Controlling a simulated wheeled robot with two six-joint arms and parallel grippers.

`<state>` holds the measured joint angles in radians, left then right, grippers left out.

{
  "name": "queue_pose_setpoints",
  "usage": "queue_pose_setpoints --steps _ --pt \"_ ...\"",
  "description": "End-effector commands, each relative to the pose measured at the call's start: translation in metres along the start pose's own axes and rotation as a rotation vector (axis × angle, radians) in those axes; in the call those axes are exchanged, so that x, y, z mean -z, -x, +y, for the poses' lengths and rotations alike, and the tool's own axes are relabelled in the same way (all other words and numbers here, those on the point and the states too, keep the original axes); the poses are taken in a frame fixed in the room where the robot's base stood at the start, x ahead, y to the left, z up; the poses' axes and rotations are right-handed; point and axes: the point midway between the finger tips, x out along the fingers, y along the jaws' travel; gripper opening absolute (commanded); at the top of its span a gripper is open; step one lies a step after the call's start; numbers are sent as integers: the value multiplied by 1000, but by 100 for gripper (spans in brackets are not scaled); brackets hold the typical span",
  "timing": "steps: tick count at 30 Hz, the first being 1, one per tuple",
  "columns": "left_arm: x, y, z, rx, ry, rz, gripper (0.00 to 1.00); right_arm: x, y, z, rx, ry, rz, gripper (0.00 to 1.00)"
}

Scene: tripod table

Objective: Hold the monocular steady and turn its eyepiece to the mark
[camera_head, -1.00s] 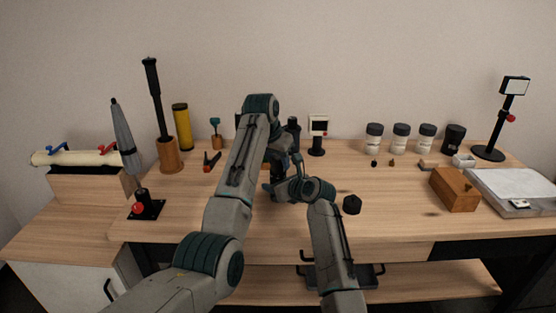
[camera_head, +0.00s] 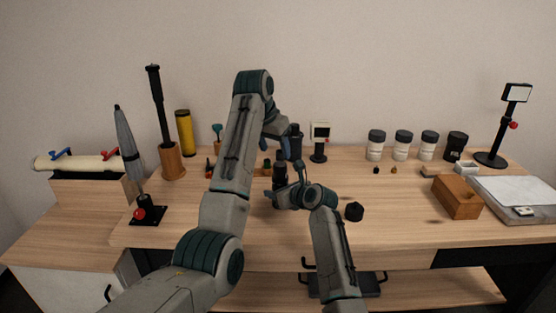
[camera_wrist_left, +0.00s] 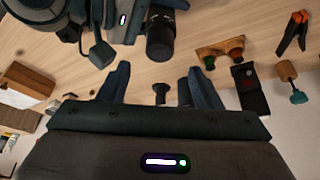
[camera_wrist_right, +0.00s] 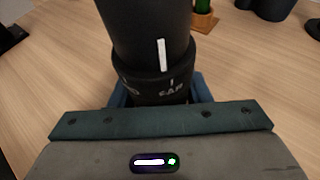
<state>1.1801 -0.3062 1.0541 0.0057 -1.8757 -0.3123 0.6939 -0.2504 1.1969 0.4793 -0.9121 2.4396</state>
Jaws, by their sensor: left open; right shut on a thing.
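The black monocular (camera_head: 280,172) stands upright above the table, with my right gripper (camera_head: 280,198) around its lower part. In the right wrist view, my right gripper (camera_wrist_right: 160,92) is shut on the monocular (camera_wrist_right: 150,25). A long white stripe on its upper part sits slightly left of a short white tick on the lettered ring below. My left gripper (camera_head: 287,134) is open and empty, above the monocular and apart from it. In the left wrist view, the monocular (camera_wrist_left: 160,38) lies beyond the open fingers of my left gripper (camera_wrist_left: 160,78).
A small screen on a stand (camera_head: 319,140) is behind to the right. A black cap-like piece (camera_head: 354,211) lies right of my right gripper. White jars (camera_head: 402,143) and a wooden box (camera_head: 457,196) stand at the right. The front middle of the table is bare.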

Motion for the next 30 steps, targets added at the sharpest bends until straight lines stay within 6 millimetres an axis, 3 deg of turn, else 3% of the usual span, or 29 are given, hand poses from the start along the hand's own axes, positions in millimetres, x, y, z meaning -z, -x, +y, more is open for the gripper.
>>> queue_pose_setpoints --steps 6,12,22,30 --pt "0 31 0 0 0 2 58 0 0 0 -1 -1 0 13" --pt "0 37 0 -1 0 -1 58 0 0 0 0 0 0 13" --pt "0 33 1 -21 -20 14 58 0 0 0 0 0 0 13" --pt "7 5 19 -250 -218 226 58 0 0 0 0 0 0 13"
